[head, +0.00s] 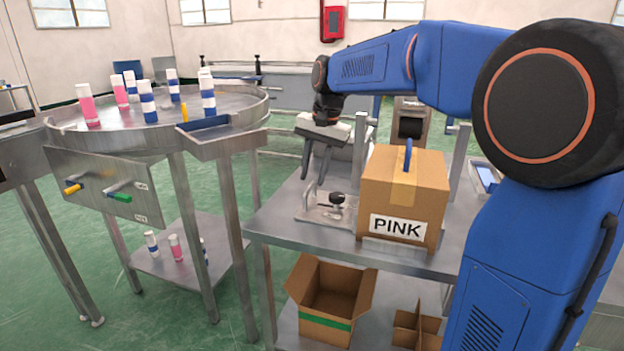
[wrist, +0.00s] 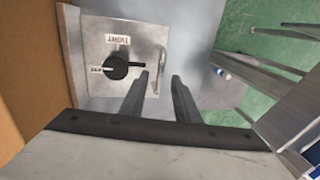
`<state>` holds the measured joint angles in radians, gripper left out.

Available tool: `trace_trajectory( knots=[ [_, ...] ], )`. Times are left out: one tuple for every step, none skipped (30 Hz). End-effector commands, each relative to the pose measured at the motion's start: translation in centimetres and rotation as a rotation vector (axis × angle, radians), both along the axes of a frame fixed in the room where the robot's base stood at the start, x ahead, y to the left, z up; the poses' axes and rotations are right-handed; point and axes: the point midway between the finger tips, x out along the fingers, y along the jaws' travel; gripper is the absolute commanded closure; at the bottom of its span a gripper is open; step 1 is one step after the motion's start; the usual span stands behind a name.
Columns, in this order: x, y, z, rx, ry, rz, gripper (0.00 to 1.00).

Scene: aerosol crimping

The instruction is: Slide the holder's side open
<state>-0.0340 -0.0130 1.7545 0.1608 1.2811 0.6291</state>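The metal fixture (head: 322,214) that I take for the holder sits on the steel table left of the PINK carton. It has a black knob (head: 337,199). In the wrist view it is a grey plate (wrist: 100,32) with the black knob (wrist: 116,67), a label reading TIGHT upside down, and a smaller label beside the knob. My gripper (head: 314,180) points down above the fixture.
The PINK carton (head: 403,194) stands close right of the fixture. A round steel table (head: 150,128) with pink and blue-banded cans is at left. An open box (head: 328,300) and a divided box (head: 415,328) sit on the lower shelf.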

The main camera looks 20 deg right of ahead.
Motion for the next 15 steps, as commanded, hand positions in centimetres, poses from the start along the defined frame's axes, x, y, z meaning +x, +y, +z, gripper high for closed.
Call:
trace_trajectory(
  knots=[
    [0.1, 0.1, -0.6, 0.000, 0.002, 0.000, 0.71],
    [0.1, 0.2, -0.9, 0.000, 0.002, 0.000, 0.71],
    [0.1, 0.2, -1.2, 0.000, 0.002, 0.000, 0.71],
    [0.2, 0.2, -1.4, 0.000, 0.001, 0.000, 0.71],
    [0.2, 0.3, -1.6, 0.000, 0.001, 0.000, 0.71],
    [0.2, 0.3, -1.8, 0.000, 0.001, 0.000, 0.71],
    [0.2, 0.3, -1.9, 0.000, 0.001, 0.000, 0.71],
    [0.2, 0.3, -2.0, 0.000, 0.001, 0.000, 0.71],
    [0.2, 0.3, -2.0, 0.001, 0.001, 0.000, 0.71],
    [0.2, 0.3, -2.0, 0.001, 0.001, 0.000, 0.71],
    [0.2, 0.3, -2.0, 0.001, 0.001, 0.000, 0.71],
    [0.2, 0.3, -2.1, 0.001, 0.001, 0.000, 0.71],
    [0.2, 0.3, -2.0, 0.000, 0.000, 0.000, 0.71],
    [0.2, 0.3, -2.0, 0.000, 0.000, 0.000, 0.71],
    [0.2, 0.3, -2.0, 0.000, 0.000, 0.000, 0.71]
  ],
)
